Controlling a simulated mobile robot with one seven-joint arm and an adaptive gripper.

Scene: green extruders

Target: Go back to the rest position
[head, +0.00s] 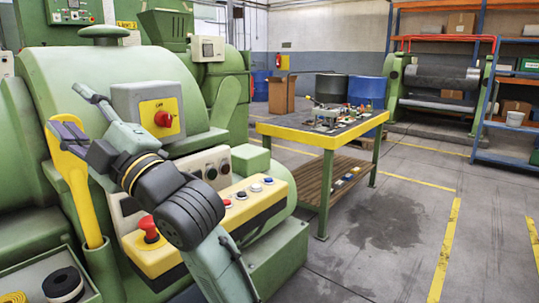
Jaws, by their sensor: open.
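My gripper (68,137) is at the left of the head view, at the end of my arm, which reaches up from the bottom of the picture. Its dark fingers point left and are open. They overlap the top of a yellow handle (74,185) that stands upright at the front of the green machine (105,72). I cannot tell whether the fingers touch the handle or are just in front of it. Nothing is seen held in the gripper. My forearm and wrist hide part of the machine's control panel.
Close to my arm are a red rotary switch (163,119) and a yellow panel with a red stop button (149,229). A tray with a black roll (63,284) is at bottom left. A yellow-edged table (318,138) stands right of the machine. The floor (400,240) at right is clear.

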